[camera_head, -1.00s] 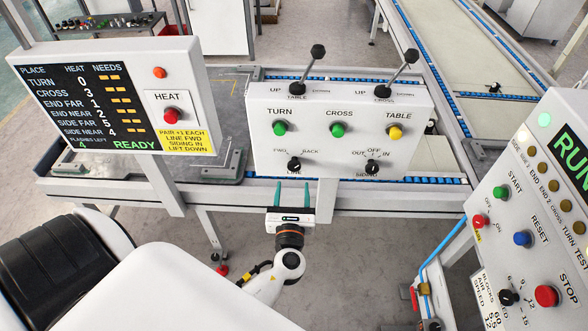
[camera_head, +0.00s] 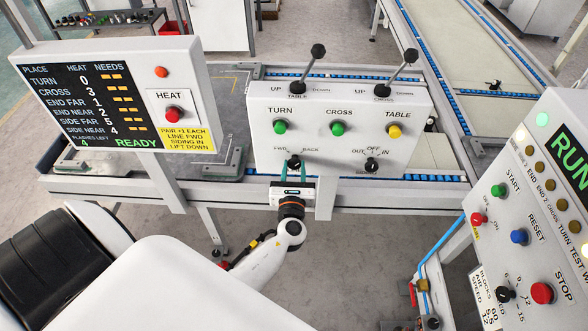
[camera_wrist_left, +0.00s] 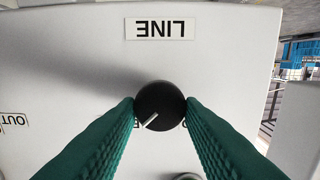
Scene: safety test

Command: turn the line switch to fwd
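The line switch (camera_head: 294,162) is a black round knob low on the white control panel (camera_head: 352,150), between the FWD and BACK labels. It also shows in the left wrist view (camera_wrist_left: 160,104), where the picture is upside down. Its white pointer mark is towards the lower left there, which is the BACK side. My left gripper (camera_head: 292,172) comes from below, with its green fingers on either side of the knob. In the left wrist view the fingertips (camera_wrist_left: 159,112) appear to touch both sides of the knob. My right gripper is not in view.
The siding switch (camera_head: 371,164) is right of the line switch. Green TURN (camera_head: 280,127) and CROSS (camera_head: 337,127) buttons and a yellow TABLE button (camera_head: 394,131) sit above. Two levers stand on top. A display panel (camera_head: 186,70) is left, a run panel (camera_head: 510,220) right.

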